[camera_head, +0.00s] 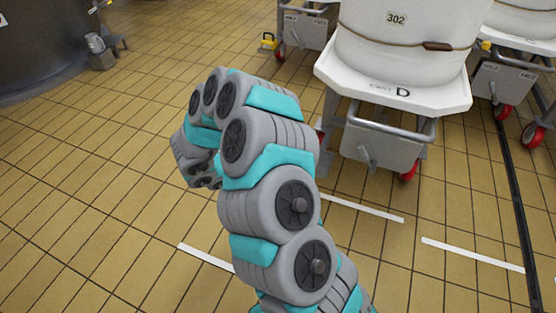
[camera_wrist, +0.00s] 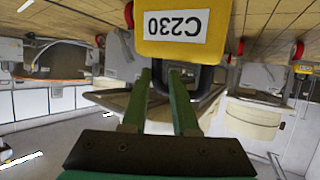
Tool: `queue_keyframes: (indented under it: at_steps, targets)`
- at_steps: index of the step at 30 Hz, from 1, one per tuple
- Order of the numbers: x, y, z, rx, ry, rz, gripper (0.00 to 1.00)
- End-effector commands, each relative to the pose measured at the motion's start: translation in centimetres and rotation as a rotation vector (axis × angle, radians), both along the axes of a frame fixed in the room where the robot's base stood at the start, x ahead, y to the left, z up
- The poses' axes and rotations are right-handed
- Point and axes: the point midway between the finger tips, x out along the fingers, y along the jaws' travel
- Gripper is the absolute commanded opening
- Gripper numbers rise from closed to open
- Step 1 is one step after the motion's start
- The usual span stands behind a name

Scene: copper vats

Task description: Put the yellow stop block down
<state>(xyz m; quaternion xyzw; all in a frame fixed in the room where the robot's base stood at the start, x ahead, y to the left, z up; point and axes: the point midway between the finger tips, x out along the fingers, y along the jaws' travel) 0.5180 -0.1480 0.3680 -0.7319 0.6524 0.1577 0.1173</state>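The yellow stop block (camera_wrist: 182,37) is close in the wrist view, at the top, and its label "C230" appears upside down. Its black handle (camera_wrist: 208,84) points back toward my gripper (camera_wrist: 163,76). The green fingers lie on either side of part of the handle and appear shut on it. The exact contact is partly hidden. In the head view my arm hides the gripper and the held block.
A white vat marked 302 (camera_head: 389,40) stands on a wheeled cart (camera_head: 388,140) marked D at right. A yellow block (camera_head: 268,42) is on the floor beside another cart (camera_head: 306,27). A dark vat (camera_head: 38,45) stands at far left. Tiled floor (camera_head: 90,190) at left is clear.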

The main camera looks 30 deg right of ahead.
Motion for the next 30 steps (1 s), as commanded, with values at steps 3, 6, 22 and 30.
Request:
queue_keyframes:
  at_steps: [3, 6, 22, 30]
  targets:
    - [0.03, -0.01, 0.07, -0.001, -0.001, 0.001, 0.08]
    - [0.03, -0.01, 0.07, -0.001, -0.001, 0.001, 0.00]
    - [0.03, -0.01, 0.06, -0.001, -0.001, 0.001, 0.00]
    - [0.04, -0.01, 0.09, -0.001, -0.001, 0.001, 0.00]
